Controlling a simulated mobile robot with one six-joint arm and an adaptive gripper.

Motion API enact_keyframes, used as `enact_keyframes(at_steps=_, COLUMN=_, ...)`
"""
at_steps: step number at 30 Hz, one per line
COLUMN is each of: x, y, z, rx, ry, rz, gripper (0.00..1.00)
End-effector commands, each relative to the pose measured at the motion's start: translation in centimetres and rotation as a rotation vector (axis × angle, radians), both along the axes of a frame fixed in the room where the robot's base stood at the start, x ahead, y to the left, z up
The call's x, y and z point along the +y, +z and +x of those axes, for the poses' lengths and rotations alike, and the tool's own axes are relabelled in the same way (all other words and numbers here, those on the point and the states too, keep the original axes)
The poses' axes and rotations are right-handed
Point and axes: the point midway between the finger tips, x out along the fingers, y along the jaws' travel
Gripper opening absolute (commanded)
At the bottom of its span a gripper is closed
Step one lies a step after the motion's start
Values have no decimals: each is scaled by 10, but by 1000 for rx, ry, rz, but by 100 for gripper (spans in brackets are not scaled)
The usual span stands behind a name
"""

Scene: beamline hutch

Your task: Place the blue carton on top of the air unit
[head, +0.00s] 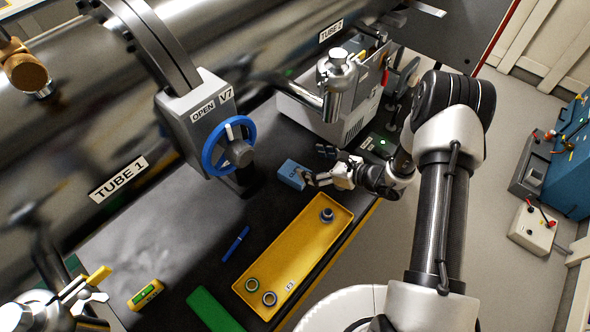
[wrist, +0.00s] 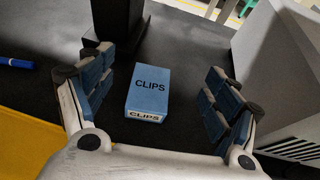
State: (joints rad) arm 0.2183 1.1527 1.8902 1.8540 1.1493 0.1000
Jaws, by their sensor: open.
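The blue carton (head: 293,174) lies flat on the black bench, between the valve with the blue handwheel and the yellow tray. In the wrist view the carton (wrist: 149,90) is marked CLIPS and sits between my spread fingers, touching neither as far as I can see. My gripper (head: 318,166) is open and empty, low over the bench at the carton's right side; its fingers also show in the wrist view (wrist: 158,100). The air unit is probably the grey vented box (head: 305,112) behind my gripper; its side shows in the wrist view (wrist: 277,75) at right.
The yellow tray (head: 265,284) holds several rings and stands in front of the carton. A blue pen (head: 236,244), a yellow level (head: 146,295) and a green board (head: 212,310) lie to the left. The blue handwheel (head: 229,146) stands close behind. A metal cylinder (head: 337,85) overhangs the grey box.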

Motion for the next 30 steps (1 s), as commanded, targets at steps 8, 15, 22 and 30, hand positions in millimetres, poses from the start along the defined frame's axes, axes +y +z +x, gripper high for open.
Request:
enact_keyframes(at_steps=8, x=0, y=-58, z=-1, rx=6, ry=-5, rz=1, gripper=82)
enact_keyframes(at_steps=15, x=7, y=-83, z=4, rx=1, ry=0, rz=0, gripper=82)
enact_keyframes(at_steps=22, x=24, y=-91, z=12, rx=1, ry=1, rz=1, gripper=82)
enact_keyframes(at_steps=30, x=55, y=-106, z=32, rx=2, ry=1, rz=0, gripper=82)
